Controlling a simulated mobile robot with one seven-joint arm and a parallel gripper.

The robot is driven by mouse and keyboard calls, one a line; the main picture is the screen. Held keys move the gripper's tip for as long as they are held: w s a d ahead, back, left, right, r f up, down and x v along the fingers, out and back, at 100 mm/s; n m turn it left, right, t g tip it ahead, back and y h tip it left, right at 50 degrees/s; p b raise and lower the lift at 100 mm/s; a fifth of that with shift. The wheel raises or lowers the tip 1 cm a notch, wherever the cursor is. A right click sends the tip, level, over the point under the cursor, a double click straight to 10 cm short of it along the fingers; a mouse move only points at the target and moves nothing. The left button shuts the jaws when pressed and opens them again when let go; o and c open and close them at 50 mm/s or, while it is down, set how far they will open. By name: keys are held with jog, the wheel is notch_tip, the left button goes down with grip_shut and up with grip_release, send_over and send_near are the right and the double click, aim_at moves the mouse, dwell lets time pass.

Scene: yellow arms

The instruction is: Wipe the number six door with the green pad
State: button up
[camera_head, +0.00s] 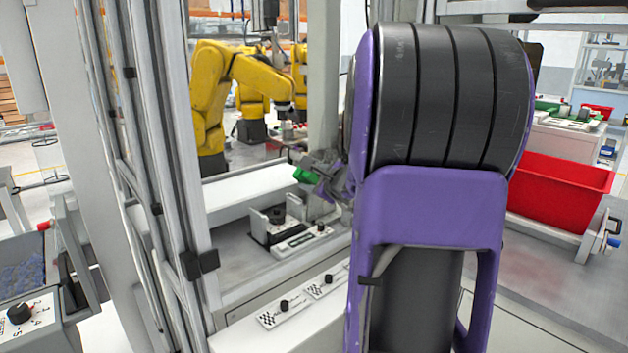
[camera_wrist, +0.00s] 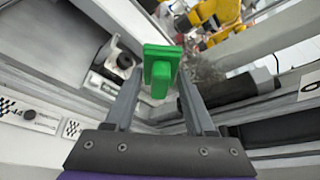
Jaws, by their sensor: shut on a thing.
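The green pad (camera_wrist: 160,62) is a block with a stubby grip, held out in front of my gripper (camera_wrist: 160,88) between its two fingers in the wrist view. In the head view my gripper (camera_head: 328,172) reaches past a grey post into the cell, with the green pad (camera_head: 304,175) at its tip. The pad is in the air over a recessed grey bay, and I see it touching no surface. My purple and black arm hides much of the right middle of the head view. I cannot pick out a door marked six in either view.
Labelled plates with black knobs (camera_head: 284,306) sit on the front ledge, and a black-knobbed fixture (camera_head: 277,215) sits in the bay. A metal frame (camera_head: 160,170) stands left. Yellow robot arms (camera_head: 215,95) stand behind; a red bin (camera_head: 560,190) is right.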

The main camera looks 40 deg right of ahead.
jog(key=shift+w+a+b, duration=0.1)
jog(key=shift+w+b, duration=0.25)
jog(key=shift+w, duration=0.35)
